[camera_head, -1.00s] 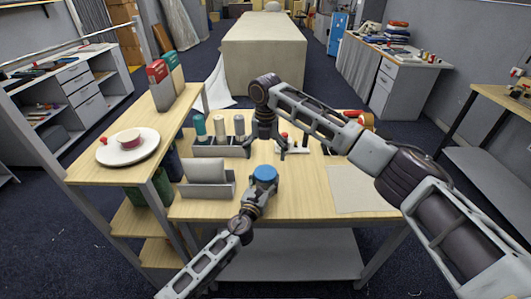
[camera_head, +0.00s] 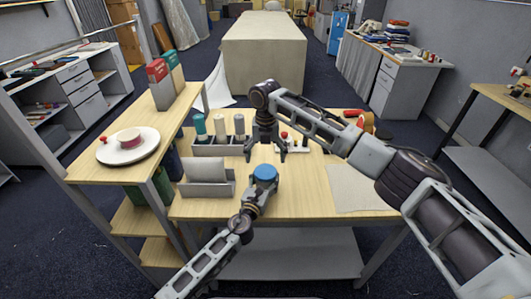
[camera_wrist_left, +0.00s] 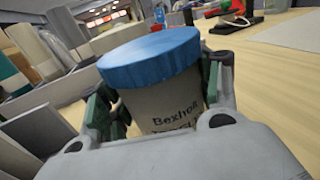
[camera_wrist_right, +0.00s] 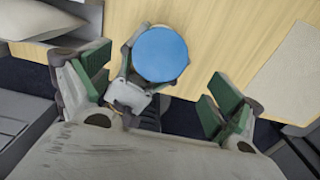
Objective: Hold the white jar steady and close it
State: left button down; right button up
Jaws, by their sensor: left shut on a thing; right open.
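The white jar (camera_wrist_left: 165,100) has dark lettering on its side and a blue lid (camera_head: 265,173) sitting on its top. I cannot tell how tightly the lid is on. My left gripper (camera_wrist_left: 160,92) is shut on the jar's body from both sides, below the lid; in the head view it (camera_head: 257,190) comes in from the front. My right gripper (camera_head: 266,153) is open and empty, pointing down above and a little behind the jar. In the right wrist view the lid (camera_wrist_right: 160,54) shows between its spread fingers, apart from both. The lid hides most of the jar there.
A grey holder (camera_head: 207,184) stands left of the jar, and a rack with several spools (camera_head: 220,130) behind it. Small items (camera_head: 295,143) with red tops stand behind right. A pale sheet (camera_head: 357,188) lies at right. A side shelf carries a white plate (camera_head: 127,148).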

aim_at(265, 171)
jog(key=shift+f, duration=3.1)
jog(key=shift+c, duration=0.3)
jog(key=c, duration=1)
